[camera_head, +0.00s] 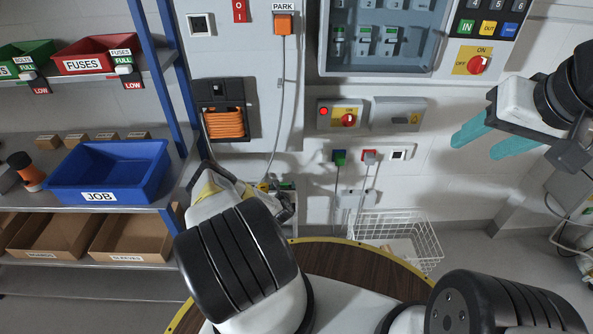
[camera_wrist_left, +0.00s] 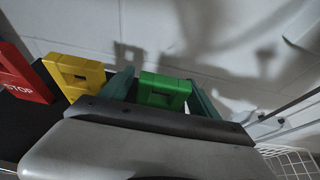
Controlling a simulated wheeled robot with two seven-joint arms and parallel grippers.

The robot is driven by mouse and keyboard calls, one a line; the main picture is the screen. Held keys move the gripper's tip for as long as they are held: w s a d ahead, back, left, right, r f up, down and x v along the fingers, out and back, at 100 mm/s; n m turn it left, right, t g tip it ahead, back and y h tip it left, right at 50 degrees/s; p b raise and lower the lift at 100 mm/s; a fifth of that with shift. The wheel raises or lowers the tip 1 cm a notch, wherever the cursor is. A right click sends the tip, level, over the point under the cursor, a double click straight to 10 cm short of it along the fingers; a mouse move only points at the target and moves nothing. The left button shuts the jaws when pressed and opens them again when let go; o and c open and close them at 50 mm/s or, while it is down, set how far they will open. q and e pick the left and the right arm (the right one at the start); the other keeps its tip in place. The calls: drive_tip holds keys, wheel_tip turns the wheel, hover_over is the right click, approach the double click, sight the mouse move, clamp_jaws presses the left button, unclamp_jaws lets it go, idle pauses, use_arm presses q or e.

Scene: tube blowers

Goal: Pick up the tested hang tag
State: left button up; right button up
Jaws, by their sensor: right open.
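A green tag (camera_wrist_left: 164,91) with a slot stands between the two fingers of my left gripper (camera_wrist_left: 162,95) in the left wrist view. The fingers are apart on either side of it, with a thin gap at the left; contact at the right is unclear. No lettering on it is readable. A yellow tag (camera_wrist_left: 75,74) and a red STOP tag (camera_wrist_left: 22,76) stand to its left. In the head view my left gripper (camera_head: 285,203) is partly hidden by my arm, beside the small green tag (camera_head: 287,185). My right gripper (camera_head: 491,141) is open and empty at upper right.
A wire basket (camera_head: 398,238) stands right of my left gripper; its edge also shows in the left wrist view (camera_wrist_left: 290,163). A shelf with a blue JOB bin (camera_head: 112,170) is at left. Wall panels and a hanging cable (camera_head: 280,110) are behind.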

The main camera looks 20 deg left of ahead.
use_arm(q)
drive_tip(key=c, duration=1.4)
drive_tip(key=shift+o, duration=0.2)
